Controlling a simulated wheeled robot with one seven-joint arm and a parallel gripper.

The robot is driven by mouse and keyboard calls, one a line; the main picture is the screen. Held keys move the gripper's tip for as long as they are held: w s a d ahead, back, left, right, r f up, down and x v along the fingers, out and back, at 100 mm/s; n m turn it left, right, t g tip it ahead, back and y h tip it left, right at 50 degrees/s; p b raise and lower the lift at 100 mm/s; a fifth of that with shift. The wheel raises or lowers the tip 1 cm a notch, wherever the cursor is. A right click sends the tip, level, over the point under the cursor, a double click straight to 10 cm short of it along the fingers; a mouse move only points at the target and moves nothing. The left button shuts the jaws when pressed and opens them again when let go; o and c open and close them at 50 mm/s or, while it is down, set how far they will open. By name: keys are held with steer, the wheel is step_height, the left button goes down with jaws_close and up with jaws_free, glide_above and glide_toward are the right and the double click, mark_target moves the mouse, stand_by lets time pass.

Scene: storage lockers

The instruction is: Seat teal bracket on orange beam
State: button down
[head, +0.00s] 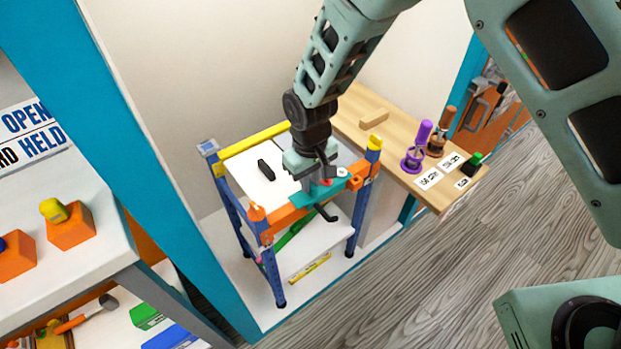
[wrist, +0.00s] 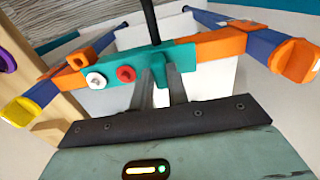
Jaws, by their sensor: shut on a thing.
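The teal bracket (head: 337,186) lies lengthwise along the orange beam (head: 290,217) at the front of a blue-posted rack. In the wrist view the bracket (wrist: 110,68) covers the beam's middle, and the orange beam (wrist: 222,43) shows at both its ends. A red knob (wrist: 126,73), a white ring (wrist: 96,80) and a black hook (wrist: 150,22) are on the bracket. My gripper (wrist: 160,76) is shut on the bracket, and in the head view it (head: 320,178) is above the beam. Whether the bracket sits fully down on the beam I cannot tell.
Blue posts (head: 235,205) with yellow and orange caps flank the beam. A black object (head: 266,170) lies on the rack's white top. A wooden counter (head: 400,140) at right holds a purple-handled tool (head: 418,147) and labels. A grey shelf (head: 60,245) stands left.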

steer(key=shift+f, duration=0.25)
stand_by(0.3)
steer(key=c, duration=1.3)
jaws_free()
step_height(320, 180, up, 17)
steer(key=shift+n+y, duration=0.3)
steer(key=shift+n, duration=0.1)
steer(key=s+d+r+p, duration=0.3)
steer(key=s+d+r, duration=0.1)
steer(key=s, duration=0.4)
steer(key=s+d+r+p, duration=0.3)
steer(key=s+d+r, duration=0.1)
steer(key=s, duration=0.4)
steer(key=s+d+r+p, duration=0.3)
steer(key=s+r, duration=0.3)
steer(key=s, duration=0.2)
steer(key=shift+d+r, duration=0.1)
steer(key=shift+d, duration=0.35)
